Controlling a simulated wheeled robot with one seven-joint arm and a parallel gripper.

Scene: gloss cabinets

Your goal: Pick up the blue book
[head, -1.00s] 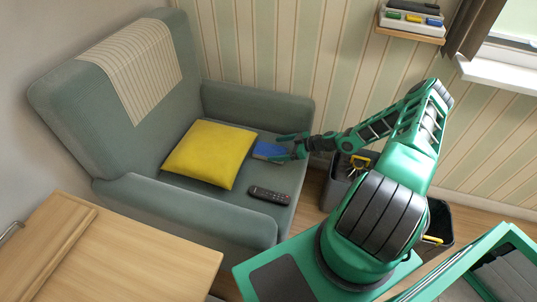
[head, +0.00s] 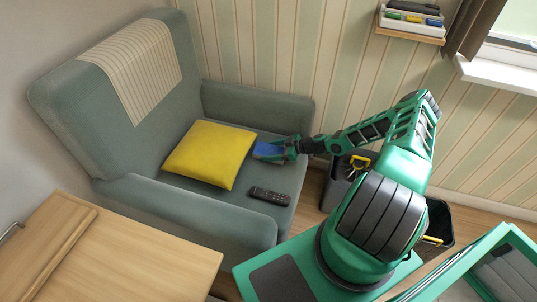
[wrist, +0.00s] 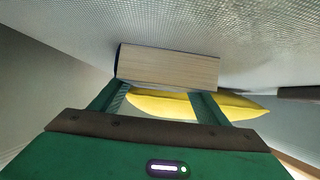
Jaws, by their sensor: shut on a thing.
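The blue book (head: 268,151) lies on the seat of the grey-green armchair (head: 200,232), beside the yellow cushion (head: 210,153). My gripper (head: 285,150) is at the book's right end, with its fingers shut on it. In the wrist view the book (wrist: 168,68) shows its pale page edges at the tips of my gripper (wrist: 163,92). The book appears to be still at the seat surface; whether there is a gap under it I cannot tell.
A dark remote control (head: 269,196) lies on the seat in front of the book. The chair's far armrest (head: 258,108) rises close behind my gripper. A dark bin (head: 340,185) stands right of the chair. A wooden table (head: 110,255) is at the front left.

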